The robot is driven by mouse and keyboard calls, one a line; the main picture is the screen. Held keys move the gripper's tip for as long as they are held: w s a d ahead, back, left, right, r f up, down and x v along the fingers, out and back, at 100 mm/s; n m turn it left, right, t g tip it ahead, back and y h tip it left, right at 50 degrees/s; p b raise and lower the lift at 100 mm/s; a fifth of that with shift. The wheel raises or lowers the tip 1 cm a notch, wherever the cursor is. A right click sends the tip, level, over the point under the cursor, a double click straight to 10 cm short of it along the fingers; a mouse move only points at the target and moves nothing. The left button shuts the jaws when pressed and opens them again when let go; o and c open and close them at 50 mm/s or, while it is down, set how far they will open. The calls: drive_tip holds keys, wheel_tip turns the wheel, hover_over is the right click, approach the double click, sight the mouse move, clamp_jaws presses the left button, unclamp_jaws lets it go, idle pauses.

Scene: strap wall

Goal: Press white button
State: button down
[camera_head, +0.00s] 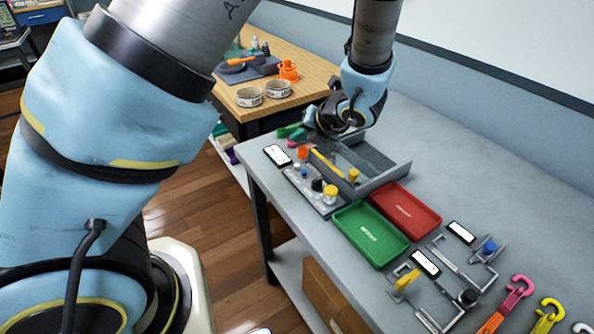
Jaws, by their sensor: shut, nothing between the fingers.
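A grey panel (321,205) with several small coloured knobs or buttons lies near the table's left front edge. My gripper (333,125) is shut and empty, above the back part of the grey tray behind the panel. It is apart from the panel, farther back and to the right of the pale spot. Its fingertips are small and dark here.
A grey tray (399,172) with a yellow bar stands behind the panel. Green (366,240) and red (412,207) trays lie to the right. Brackets, phone-like white cards and coloured hooks (515,297) lie farther right. A wooden table (290,45) stands behind.

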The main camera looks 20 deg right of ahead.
drive_tip(key=b, duration=0.4)
hover_over(299, 171)
wheel_tip(299, 171, down, 6)
drive_tip(key=shift+r, duration=0.15)
idle(1.6)
drive_tip(key=shift+f, duration=0.4)
drive_tip(key=shift+f+b, duration=0.3)
drive_tip(key=shift+f, duration=0.1)
idle(0.5)
drive_tip(key=shift+r, duration=0.1)
drive_tip(key=shift+r+p, duration=0.75)
drive_tip(key=shift+p, duration=0.1)
wheel_tip(299, 171, up, 5)
drive_tip(key=p, duration=0.4)
drive_tip(key=shift+p, duration=0.4)
